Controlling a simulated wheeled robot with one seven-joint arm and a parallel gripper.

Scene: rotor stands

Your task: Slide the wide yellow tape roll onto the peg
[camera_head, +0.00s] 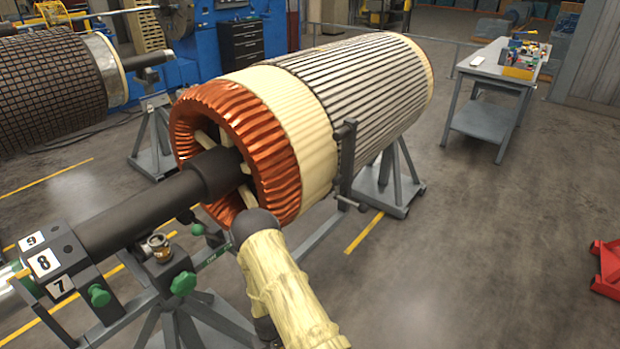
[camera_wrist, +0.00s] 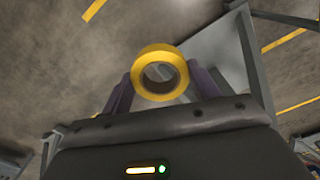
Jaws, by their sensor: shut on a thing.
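The yellow tape roll (camera_wrist: 142,88) is in the wrist view, its round hole facing the camera. My gripper (camera_wrist: 160,80) is shut on it, with one dark purple finger at each side. The roll is held up in the air, with floor and a grey metal stand behind it. In the head view my arm in its pale yellow cover reaches up from the bottom middle, and the roll is not visible there. I cannot make out the peg for sure in either view. A small brown and silver round piece (camera_head: 159,246) sits on the near stand, by the shaft.
A large rotor with copper end windings (camera_head: 278,148) lies on stands, its dark shaft (camera_head: 135,210) reaching toward the lower left. Green knobs (camera_head: 183,283) stick out from the near stand. A grey workbench (camera_head: 500,70) stands at the back right. Floor on the right is mostly clear.

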